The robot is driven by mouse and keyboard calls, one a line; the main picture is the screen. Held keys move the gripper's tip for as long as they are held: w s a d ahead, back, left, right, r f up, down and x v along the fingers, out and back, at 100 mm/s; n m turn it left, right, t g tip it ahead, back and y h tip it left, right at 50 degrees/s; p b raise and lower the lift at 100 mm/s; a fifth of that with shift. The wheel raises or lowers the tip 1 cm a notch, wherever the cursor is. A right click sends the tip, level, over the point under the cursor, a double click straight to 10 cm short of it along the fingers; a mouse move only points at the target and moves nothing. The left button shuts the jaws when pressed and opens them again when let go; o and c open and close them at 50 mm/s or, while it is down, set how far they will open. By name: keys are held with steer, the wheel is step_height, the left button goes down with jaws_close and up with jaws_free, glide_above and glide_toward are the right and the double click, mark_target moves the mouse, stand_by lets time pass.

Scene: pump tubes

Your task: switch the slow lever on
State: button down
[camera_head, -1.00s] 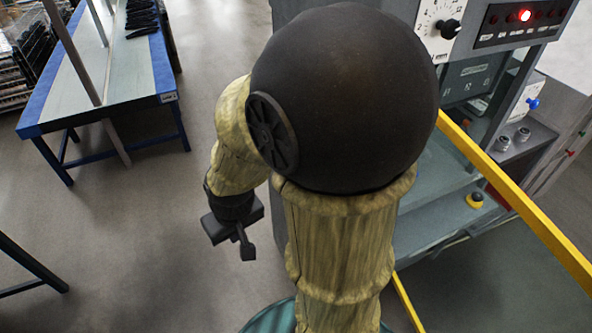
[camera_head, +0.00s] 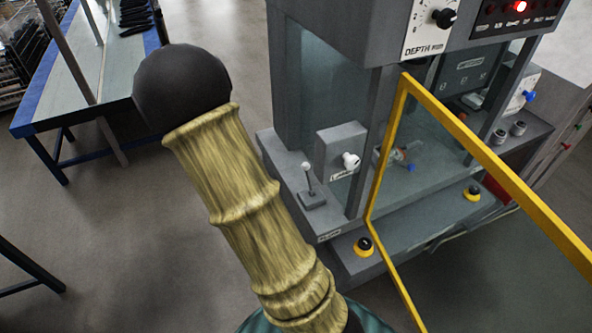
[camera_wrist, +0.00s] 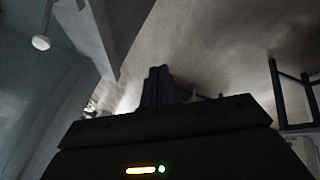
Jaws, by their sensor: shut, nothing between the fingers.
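A small lever (camera_head: 309,181) with a white ball tip stands on a grey base at the left front corner of the machine in the head view. It is nearly upright, its tip slightly to the left. A label below it is too small to read. In the wrist view, a white knob (camera_wrist: 41,43) on a thin rod, which looks like the same lever, shows at the upper left. My gripper (camera_wrist: 157,88) is shut and empty there, apart from the knob, with the fingers pressed together. The head view does not show my gripper.
The grey machine (camera_head: 330,75) has a white knob on a box (camera_head: 341,145) behind the lever. A yellow frame (camera_head: 382,150) stands to the right, near a black-and-yellow button (camera_head: 364,246). A blue-edged table (camera_head: 45,120) is at the left.

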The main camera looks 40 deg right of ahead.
mark_target(308, 178)
steer(key=w+d+f+n+t+h, duration=0.1)
steer(key=w+d+f+n+h, duration=0.1)
steer(key=d, duration=0.5)
steer(key=w+d+f+n+h+b, duration=0.1)
steer(key=w+d+f+n+h, duration=0.1)
steer(key=d+n+h, duration=0.2)
steer(key=d+h, duration=0.3)
steer(key=d, duration=0.1)
steer(key=shift+f+n+t+h, duration=0.3)
steer(key=shift+n+t, duration=0.1)
steer(key=d+f+p, duration=0.1)
steer(key=d+p, duration=0.4)
steer(key=d, duration=0.4)
steer(key=shift+w+d+f, duration=0.15)
steer(key=shift+w+f, duration=0.1)
steer(key=shift+w, duration=0.1)
